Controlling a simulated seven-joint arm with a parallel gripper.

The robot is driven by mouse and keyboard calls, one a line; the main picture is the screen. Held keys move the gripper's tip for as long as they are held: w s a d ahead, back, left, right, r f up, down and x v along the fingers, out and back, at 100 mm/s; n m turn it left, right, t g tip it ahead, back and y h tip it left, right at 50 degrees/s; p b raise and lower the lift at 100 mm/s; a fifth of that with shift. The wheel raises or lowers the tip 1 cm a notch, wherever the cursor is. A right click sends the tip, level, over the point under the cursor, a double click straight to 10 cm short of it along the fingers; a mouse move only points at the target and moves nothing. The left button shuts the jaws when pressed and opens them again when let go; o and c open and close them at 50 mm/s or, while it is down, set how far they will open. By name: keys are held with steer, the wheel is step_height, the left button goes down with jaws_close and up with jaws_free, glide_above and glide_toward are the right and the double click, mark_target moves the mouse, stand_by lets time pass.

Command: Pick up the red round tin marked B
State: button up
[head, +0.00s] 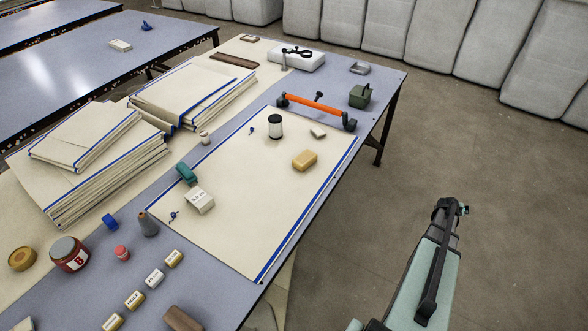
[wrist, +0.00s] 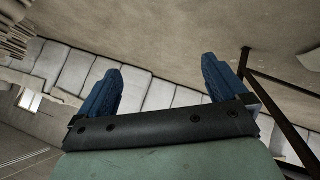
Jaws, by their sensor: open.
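The red round tin marked B (head: 69,254) stands upright near the left end of the table in the head view. It has a grey top and a pale label with a red B. In the head view my arm reaches in at the lower right, over the floor and off the table's edge, far from the tin. In the wrist view my gripper (wrist: 158,92) shows two blue fingers spread wide with nothing between them. The tin is not seen in the wrist view.
A yellow round tin (head: 22,258) stands left of the red tin. A blue object (head: 110,222), a small red item (head: 122,253) and a grey cone (head: 148,225) stand to its right. Stacked cloths (head: 90,165) lie behind. Small labelled blocks (head: 154,278) line the front.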

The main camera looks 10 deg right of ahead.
steer(key=d+r+h, duration=0.2)
steer(key=d+r, duration=0.4)
steer(key=w+a+r+n+t+y, duration=0.1)
steer(key=w+a+r+n+t, duration=0.15)
steer(key=w+a+r, duration=0.8)
steer(key=w+a+r+n+t+y, duration=0.15)
steer(key=w+a+r, duration=0.4)
steer(key=a, duration=0.55)
steer(key=w+a+r+n, duration=0.3)
steer(key=w+a+r, duration=0.25)
steer(key=a, duration=0.55)
steer(key=w+a+r+n+t+y, duration=0.1)
steer(key=w+a+r+n, duration=0.35)
steer(key=a, duration=0.75)
steer(key=w+a+y, duration=0.2)
steer(key=w+a, duration=0.1)
steer(key=a, duration=1.3)
steer(key=n+g+y, duration=0.5)
steer(key=n+g, duration=0.4)
steer(key=n, duration=0.1)
glide_toward(70, 254)
steer(key=w+a, duration=0.2)
steer(key=a, duration=0.1)
steer(key=shift+w+m+h, duration=0.25)
steer(key=shift+s+a+f, duration=0.1)
steer(key=shift+f, duration=0.05)
step_height(70, 254, down, 13)
steer(key=shift+f, duration=0.2)
